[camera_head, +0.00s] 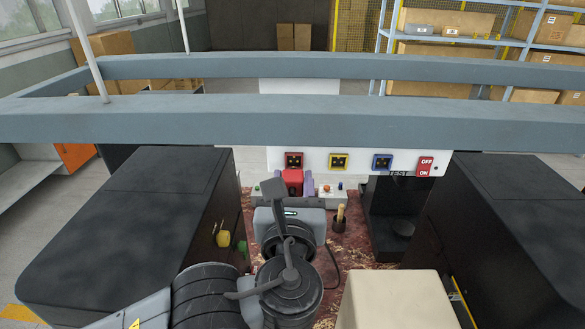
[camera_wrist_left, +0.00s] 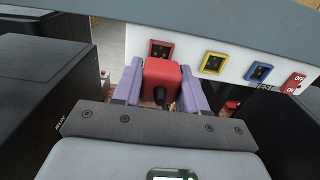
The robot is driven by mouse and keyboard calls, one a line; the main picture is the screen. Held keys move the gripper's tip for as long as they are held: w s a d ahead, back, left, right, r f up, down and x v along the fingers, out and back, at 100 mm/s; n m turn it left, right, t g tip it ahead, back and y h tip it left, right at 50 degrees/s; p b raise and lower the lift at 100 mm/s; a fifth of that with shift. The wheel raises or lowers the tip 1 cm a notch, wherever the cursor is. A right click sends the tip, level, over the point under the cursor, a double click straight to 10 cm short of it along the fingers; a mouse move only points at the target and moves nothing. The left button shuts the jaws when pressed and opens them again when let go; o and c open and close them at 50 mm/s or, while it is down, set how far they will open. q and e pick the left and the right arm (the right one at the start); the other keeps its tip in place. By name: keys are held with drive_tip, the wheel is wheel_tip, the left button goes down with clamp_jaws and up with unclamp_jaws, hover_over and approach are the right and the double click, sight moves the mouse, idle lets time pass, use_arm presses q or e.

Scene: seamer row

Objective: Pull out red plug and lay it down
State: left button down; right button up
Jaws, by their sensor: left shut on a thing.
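The red plug (camera_head: 292,178) is between the purple fingers of my left gripper (camera_head: 293,187). In the left wrist view the fingers (camera_wrist_left: 159,88) press on both sides of the red plug (camera_wrist_left: 160,76), and a black cable stub points toward the camera. The red-framed socket (camera_head: 294,160) is on the white panel; its dark face shows above the plug in both views, so the plug appears to be out of it, in front and slightly lower. The gap between them cannot be judged exactly. My right gripper is not in view.
The white panel (camera_head: 258,160) also carries a yellow socket (camera_head: 339,162), a blue socket (camera_head: 382,162) and a red OFF/ON switch (camera_head: 425,166). Dark cabinets (camera_head: 130,225) flank the reddish table (camera_head: 350,250). A grey beam (camera_head: 300,118) crosses above.

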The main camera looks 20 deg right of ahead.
use_arm(q)
drive_tip(key=shift+v, duration=1)
